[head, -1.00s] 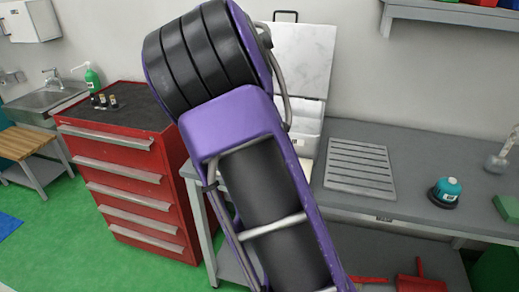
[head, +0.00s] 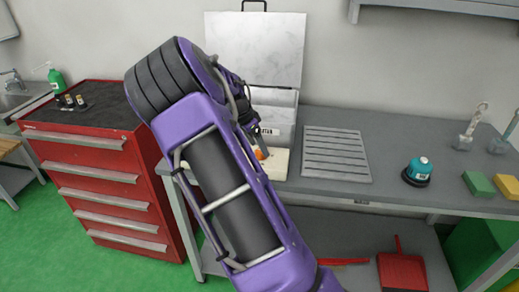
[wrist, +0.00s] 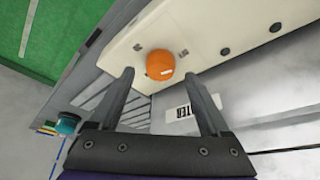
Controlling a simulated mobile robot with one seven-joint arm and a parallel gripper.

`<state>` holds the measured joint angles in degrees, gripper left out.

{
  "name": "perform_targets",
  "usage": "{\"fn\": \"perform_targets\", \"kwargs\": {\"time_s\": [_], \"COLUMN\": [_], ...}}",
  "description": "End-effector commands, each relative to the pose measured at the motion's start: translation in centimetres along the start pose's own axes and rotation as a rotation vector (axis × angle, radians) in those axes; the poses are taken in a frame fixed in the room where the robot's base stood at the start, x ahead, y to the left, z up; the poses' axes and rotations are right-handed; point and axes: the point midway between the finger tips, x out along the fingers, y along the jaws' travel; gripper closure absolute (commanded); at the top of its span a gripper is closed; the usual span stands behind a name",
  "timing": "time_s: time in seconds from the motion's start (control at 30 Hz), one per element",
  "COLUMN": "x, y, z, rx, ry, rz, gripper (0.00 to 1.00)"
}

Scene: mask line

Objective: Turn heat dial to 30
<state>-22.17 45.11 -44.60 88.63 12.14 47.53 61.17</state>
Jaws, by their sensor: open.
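The heat dial is a round orange knob with a small white mark on its face. It sits on the cream front panel (wrist: 120,50) of a machine in the wrist view (wrist: 161,65). In the head view a small orange part of the dial (head: 262,153) shows beside my arm. My gripper (wrist: 159,77) is open, with one finger on each side of the dial in the picture. I cannot tell whether either finger touches it. The dial's scale and setting are not readable.
The machine has a raised white lid (head: 255,45) and stands on a grey bench (head: 400,150). A ribbed grey plate (head: 335,155) and a teal-topped object (head: 418,170) are to its right. A red drawer cabinet (head: 85,170) stands left.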

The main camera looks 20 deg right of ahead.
Motion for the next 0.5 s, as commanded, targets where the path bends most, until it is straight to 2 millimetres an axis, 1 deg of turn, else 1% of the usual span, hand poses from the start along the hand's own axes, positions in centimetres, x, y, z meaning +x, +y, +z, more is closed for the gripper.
{"fn": "perform_targets", "kwargs": {"time_s": [0.03, 0.1, 0.2, 0.5], "x": [0.7, 1.5, 2.1, 2.4], "y": [0.1, 0.0, 0.0, 0.0], "z": [0.0, 0.0, 0.0, 0.0], "rx": [0.0, -0.001, -0.001, -0.001], "ry": [0.0, 0.0, -0.001, -0.001], "rz": [0.003, 0.002, 0.001, -0.001], "gripper": [0.2, 0.2, 0.2, 0.2]}}
